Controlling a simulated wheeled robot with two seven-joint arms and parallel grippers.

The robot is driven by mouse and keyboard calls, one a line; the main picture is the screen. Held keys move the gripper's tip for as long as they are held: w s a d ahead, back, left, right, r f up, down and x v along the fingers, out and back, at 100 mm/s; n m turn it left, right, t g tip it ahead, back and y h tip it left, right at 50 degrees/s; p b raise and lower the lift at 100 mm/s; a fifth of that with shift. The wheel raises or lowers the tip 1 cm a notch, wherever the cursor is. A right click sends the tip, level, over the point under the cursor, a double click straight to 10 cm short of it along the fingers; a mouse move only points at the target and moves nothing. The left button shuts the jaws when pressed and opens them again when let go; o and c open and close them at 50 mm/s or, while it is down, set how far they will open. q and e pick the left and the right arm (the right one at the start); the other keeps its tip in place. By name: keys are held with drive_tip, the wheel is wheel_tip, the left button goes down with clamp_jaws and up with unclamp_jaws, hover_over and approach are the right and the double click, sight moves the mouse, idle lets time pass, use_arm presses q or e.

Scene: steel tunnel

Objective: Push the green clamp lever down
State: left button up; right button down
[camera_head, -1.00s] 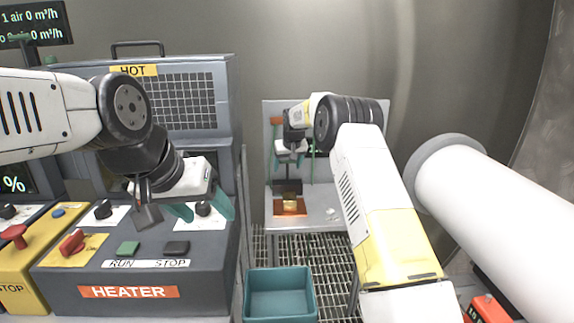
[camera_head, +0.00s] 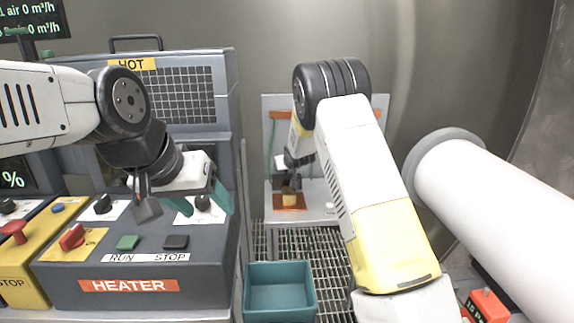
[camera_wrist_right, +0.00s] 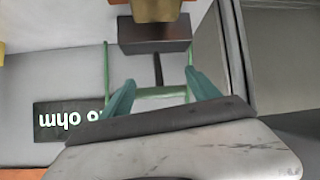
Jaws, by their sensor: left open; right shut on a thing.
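The green clamp lever (camera_wrist_right: 160,92) is a frame with two side bars and a crossbar in the right wrist view. My right gripper (camera_wrist_right: 158,90) has its teal fingers at that crossbar, shut on the lever. A dark block (camera_wrist_right: 155,36) with a brass-coloured piece (camera_wrist_right: 156,8) lies beyond the crossbar. In the head view my right gripper is low over the small bench (camera_head: 322,213), and my own arm partly hides it; the lever cannot be made out there. My left gripper (camera_head: 202,202) is open and empty over the heater panel, in front of a black knob (camera_head: 203,202).
The grey heater cabinet (camera_head: 60,290) fills the left, with buttons and a red knob (camera_head: 72,238). A teal bin (camera_head: 280,310) stands before the bench. A thick white pipe (camera_head: 490,205) runs at the right. An orange pad (camera_head: 289,208) lies on the bench.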

drive_tip(key=shift+d, duration=0.45)
drive_tip(key=shift+c, duration=1.4)
unclamp_jaws()
drive_tip(key=shift+a, duration=0.15)
drive_tip(key=v, duration=0.7)
drive_tip(key=shift+s, duration=0.35)
drive_tip(key=shift+r, duration=0.15)
